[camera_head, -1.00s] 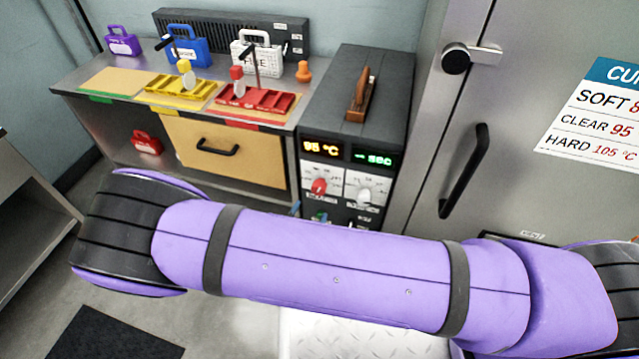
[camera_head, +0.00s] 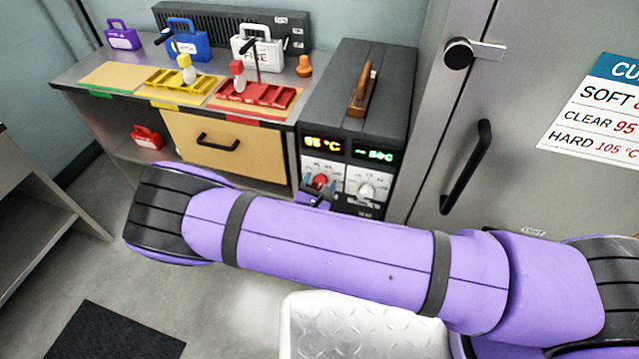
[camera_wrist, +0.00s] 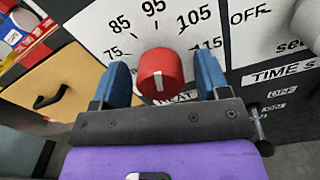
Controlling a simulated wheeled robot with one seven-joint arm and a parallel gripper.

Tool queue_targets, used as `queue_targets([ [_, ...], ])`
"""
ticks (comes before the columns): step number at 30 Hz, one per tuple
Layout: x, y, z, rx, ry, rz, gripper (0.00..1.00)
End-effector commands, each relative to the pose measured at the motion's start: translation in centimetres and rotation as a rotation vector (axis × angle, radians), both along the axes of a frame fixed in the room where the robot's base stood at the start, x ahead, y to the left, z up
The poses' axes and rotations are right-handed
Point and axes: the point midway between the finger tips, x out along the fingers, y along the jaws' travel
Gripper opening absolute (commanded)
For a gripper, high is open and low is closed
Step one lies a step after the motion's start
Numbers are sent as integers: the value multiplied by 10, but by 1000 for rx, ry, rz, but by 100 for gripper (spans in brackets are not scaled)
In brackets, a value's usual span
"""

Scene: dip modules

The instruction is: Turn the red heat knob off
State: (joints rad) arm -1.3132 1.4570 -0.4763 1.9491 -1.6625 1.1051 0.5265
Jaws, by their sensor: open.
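The red heat knob (camera_wrist: 161,75) sits on a white dial with marks from 75 to 115 in the wrist view. Its white pointer line shows on the face, towards the bottom. In the head view the knob (camera_head: 320,181) is on the front of the dark control box (camera_head: 345,100), under an orange display reading 95 °C. My gripper (camera_wrist: 163,80) is open, with one blue finger on each side of the knob. Gaps show between the fingers and the knob. In the head view my gripper (camera_head: 318,192) is small and partly hidden at the knob.
A white time knob (camera_head: 367,190) is right of the red one, under a green display. Left is a bench with a drawer (camera_head: 225,150) and coloured trays (camera_head: 255,95). A steel cabinet door with a black handle (camera_head: 466,167) stands at the right.

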Motion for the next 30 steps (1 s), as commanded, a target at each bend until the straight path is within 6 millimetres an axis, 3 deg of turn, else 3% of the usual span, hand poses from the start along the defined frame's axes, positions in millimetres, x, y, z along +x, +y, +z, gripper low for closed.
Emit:
queue_targets([
  [10, 4, -1, 0, 0, 0, 0, 69],
  [17, 4, -1, 0, 0, 0, 0, 19],
  [30, 3, -1, 0, -77, 28, 0, 20],
])
